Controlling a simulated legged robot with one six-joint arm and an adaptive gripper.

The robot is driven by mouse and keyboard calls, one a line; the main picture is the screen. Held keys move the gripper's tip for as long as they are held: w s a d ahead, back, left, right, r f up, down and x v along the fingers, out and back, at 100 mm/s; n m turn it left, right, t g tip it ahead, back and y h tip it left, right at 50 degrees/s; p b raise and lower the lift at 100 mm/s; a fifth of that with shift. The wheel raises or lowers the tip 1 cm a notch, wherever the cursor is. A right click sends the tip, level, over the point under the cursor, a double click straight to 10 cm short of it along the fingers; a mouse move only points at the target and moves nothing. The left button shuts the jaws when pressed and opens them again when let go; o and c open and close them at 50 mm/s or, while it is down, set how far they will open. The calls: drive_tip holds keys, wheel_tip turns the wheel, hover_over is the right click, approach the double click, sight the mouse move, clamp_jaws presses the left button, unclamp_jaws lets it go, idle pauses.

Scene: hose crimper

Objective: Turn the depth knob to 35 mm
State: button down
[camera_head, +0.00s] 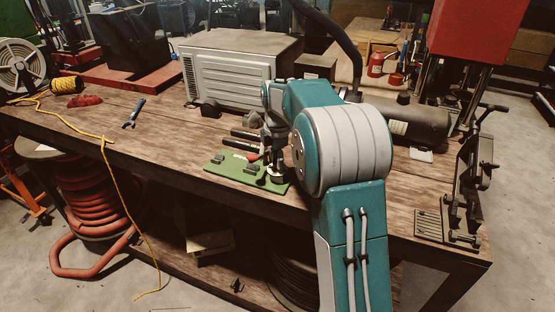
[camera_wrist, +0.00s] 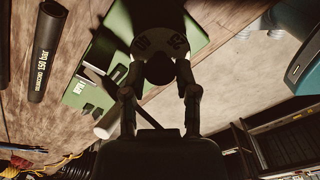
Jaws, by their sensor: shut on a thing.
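In the wrist view the depth knob (camera_wrist: 160,68) is a dark round grip in front of a dial with pale numbers (camera_wrist: 176,43). My arm partly hides the knob there.
A black hose marked 150 bar (camera_wrist: 46,48) lies left of the base in the wrist view. In the head view a grey ribbed box (camera_head: 230,65) stands behind, a blue tool (camera_head: 133,113) lies left, and a black cylinder (camera_head: 415,125) lies right. The front-left bench is mostly clear.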

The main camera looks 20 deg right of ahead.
drive_tip(key=shift+c, duration=1.9)
unclamp_jaws()
drive_tip(key=shift+w, duration=0.15)
wheel_tip(320, 180, up, 12)
drive_tip(key=shift+f, duration=0.1)
